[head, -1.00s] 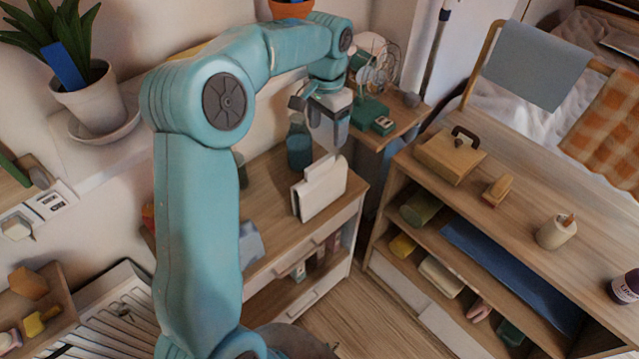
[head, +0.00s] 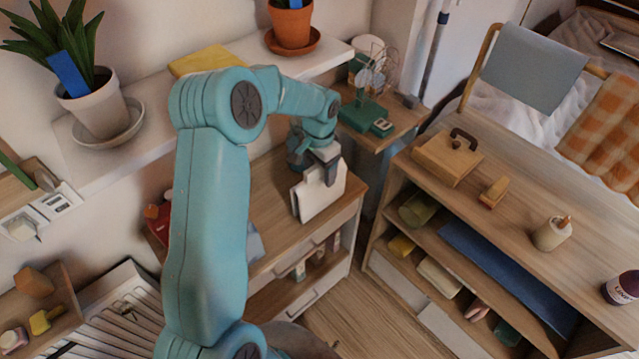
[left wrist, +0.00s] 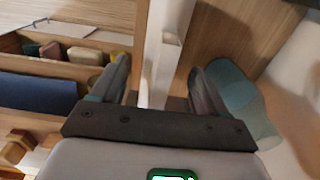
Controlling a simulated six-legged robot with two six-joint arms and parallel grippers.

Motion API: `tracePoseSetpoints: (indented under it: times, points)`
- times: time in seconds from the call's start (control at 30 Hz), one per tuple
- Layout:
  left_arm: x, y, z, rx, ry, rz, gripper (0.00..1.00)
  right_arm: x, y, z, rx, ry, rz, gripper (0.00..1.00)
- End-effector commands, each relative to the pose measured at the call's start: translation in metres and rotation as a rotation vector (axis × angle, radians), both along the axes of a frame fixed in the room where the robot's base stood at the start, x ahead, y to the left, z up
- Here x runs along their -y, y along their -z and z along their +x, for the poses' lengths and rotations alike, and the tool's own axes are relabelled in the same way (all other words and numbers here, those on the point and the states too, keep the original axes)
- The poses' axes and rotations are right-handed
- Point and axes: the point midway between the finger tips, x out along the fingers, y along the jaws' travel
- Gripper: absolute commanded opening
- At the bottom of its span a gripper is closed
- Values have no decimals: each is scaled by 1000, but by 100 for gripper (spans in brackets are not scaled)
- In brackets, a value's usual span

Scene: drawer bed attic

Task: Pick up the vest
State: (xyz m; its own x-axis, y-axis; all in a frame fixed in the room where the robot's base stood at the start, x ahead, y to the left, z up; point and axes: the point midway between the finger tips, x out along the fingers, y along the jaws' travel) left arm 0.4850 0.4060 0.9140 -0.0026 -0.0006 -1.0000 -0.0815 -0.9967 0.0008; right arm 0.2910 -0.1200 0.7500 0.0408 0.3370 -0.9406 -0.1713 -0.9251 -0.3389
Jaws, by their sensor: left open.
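Nothing in view is clearly recognizable as a vest. A folded blue-grey piece (head: 254,246), perhaps cloth, lies on the wooden drawer unit (head: 268,200), partly hidden by my left arm. My left gripper (head: 326,174) is open, low over a white upright flat object (head: 320,200) on the same unit. In the left wrist view, a white upright piece (left wrist: 160,55) shows between the open fingers of my left gripper (left wrist: 158,75), with no clear grip on it. A grey-blue cloth (head: 535,65) and an orange checked cloth (head: 605,125) hang on a rail. My right gripper is not in view.
A teal bottle (left wrist: 236,95) stands close to the right finger in the left wrist view. A green fan (head: 368,108) stands behind the gripper. A shelf unit (head: 500,235) with a box (head: 448,158) stands at right. Floor (head: 350,310) shows between the units.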

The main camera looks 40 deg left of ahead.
Motion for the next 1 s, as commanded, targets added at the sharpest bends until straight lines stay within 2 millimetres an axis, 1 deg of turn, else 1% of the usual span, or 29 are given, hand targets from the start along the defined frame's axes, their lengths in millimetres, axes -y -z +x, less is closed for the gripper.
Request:
tracePoseSetpoints:
  times: [0.03, 0.13, 0.33, 0.37, 0.4, 0.47, 0.5, 0.57, 0.6, 0.83, 0.93, 1.0]
  points:
    - [0, 6, 0, -2, 0, -1, 74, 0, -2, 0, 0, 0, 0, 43]
    - [0, 13, 0, 0, 1, 0, 74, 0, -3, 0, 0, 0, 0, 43]
    - [0, 14, 0, 1, 0, 1, 74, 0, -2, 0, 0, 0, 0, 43]
    - [0, 14, 0, 1, 0, 1, 68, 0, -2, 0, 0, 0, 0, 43]
    - [0, 14, 0, 1, 0, 1, 55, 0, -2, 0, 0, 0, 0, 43]
    - [0, 14, 0, 1, 0, 1, 35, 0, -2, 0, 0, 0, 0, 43]
    - [0, 13, 0, 1, 0, 1, 22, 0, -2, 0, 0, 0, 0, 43]
    - [0, 13, 0, 1, 0, 1, 3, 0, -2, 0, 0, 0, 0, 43]
    - [0, 13, 0, 2, 0, 1, 0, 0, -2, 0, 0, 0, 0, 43]
    - [0, 10, 1, 3, 0, 1, 0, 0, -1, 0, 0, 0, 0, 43]
    - [0, -2, 1, 6, -1, 2, 0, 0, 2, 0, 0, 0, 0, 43]
    - [0, -17, 2, 7, -1, 3, 0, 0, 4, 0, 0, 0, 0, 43]
